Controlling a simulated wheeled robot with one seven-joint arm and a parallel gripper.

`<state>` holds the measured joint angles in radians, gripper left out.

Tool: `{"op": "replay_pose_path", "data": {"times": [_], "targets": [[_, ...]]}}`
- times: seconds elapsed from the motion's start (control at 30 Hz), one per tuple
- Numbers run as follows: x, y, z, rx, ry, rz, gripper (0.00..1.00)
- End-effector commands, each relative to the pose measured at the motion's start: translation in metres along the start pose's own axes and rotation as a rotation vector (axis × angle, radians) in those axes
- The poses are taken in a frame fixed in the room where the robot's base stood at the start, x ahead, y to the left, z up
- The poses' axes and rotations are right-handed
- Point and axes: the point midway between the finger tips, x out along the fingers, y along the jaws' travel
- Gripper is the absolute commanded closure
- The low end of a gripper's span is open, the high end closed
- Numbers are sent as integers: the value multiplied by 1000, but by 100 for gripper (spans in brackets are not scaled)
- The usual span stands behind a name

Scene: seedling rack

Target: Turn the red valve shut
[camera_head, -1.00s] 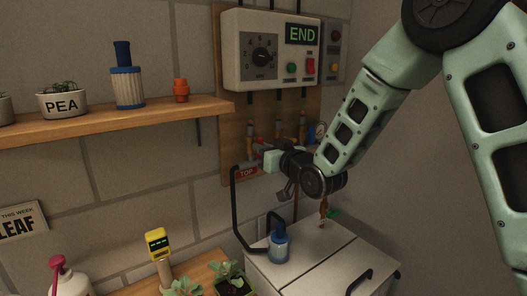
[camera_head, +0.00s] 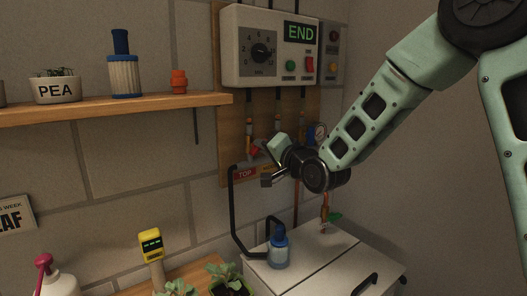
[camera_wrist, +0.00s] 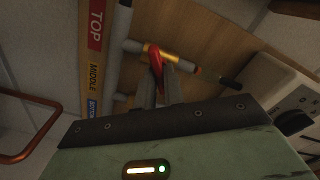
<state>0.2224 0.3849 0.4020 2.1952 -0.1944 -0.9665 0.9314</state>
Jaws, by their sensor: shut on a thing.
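The red valve (camera_wrist: 155,58) shows in the wrist view as a red handle on a thin pipe with a copper-coloured section. The handle stands at a steep angle across the pipe. My gripper (camera_wrist: 159,90) is shut on the handle, one finger on each side. The fingers hide its lower end. In the head view, the red handle (camera_head: 256,150) shows as a small red patch beside my gripper (camera_head: 264,153), on the wooden board above the red TOP label. My wrist hides part of the pipework there.
A control box (camera_head: 270,47) reading END hangs above the valve. Labels TOP (camera_wrist: 96,24) and MIDDLE (camera_wrist: 93,75) run beside the pipes. A white cabinet (camera_head: 318,253) with a blue-capped bottle (camera_head: 278,247) stands below. A wooden shelf (camera_head: 115,108) is at left.

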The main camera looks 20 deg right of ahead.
Motion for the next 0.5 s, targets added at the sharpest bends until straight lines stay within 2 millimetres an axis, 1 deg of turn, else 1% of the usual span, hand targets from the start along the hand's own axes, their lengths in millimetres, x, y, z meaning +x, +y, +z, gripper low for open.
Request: {"op": "replay_pose_path", "data": {"times": [0.3, 0.5], "targets": [[0, 3, -1, 290, 1, 2, 100], [0, 4, 0, 439, 2, 3, 100]]}}
